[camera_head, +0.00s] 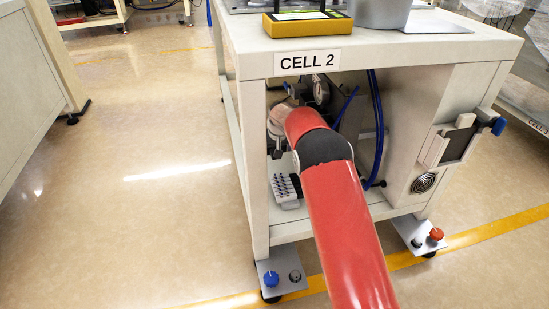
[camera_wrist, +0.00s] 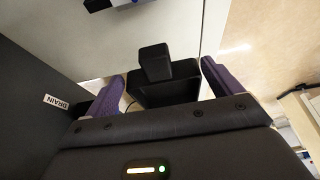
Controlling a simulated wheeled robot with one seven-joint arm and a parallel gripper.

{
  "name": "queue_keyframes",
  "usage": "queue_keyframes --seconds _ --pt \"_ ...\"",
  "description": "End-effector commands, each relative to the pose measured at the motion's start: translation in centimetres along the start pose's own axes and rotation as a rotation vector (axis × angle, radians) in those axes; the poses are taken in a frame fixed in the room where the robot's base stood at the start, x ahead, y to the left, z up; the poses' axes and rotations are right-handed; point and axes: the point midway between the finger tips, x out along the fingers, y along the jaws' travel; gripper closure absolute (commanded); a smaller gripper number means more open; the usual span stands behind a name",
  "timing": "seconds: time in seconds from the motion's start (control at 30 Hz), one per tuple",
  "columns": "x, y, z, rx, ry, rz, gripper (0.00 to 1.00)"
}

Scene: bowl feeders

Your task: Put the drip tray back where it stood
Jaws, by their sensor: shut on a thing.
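My red arm reaches into the open bay under the bench marked CELL 2 in the head view, and it hides my gripper's fingers there. In the wrist view my gripper (camera_wrist: 161,72) has a purple finger on each side of a black box-shaped thing with a raised block, which I take for the drip tray (camera_wrist: 165,88). The gripper is shut on it. The tray's underside and far side are hidden, and I cannot tell whether it rests on anything. A white DRAIN label (camera_wrist: 57,102) is on a dark surface left of the gripper.
The bench (camera_head: 402,55) has a leg at the bay's front left. A pale block with dark pins (camera_head: 286,188) sits on the bay floor. Blue hoses (camera_head: 377,130) hang on the bay's right side. A yellow-framed device (camera_head: 308,25) stands on top. Floor at left is clear.

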Motion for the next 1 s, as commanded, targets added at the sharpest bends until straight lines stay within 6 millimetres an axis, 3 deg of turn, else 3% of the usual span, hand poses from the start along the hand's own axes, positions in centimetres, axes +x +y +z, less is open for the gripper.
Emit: queue_keyframes --seconds 0.2,0.97,1.0 --pt "3.3 0.0 1.4 0.0 -0.001 0.0 0.34" --pt "4.5 0.0 1.9 0.0 0.0 0.0 0.34" --pt "4.5 0.0 1.9 0.0 -0.001 0.0 0.07"
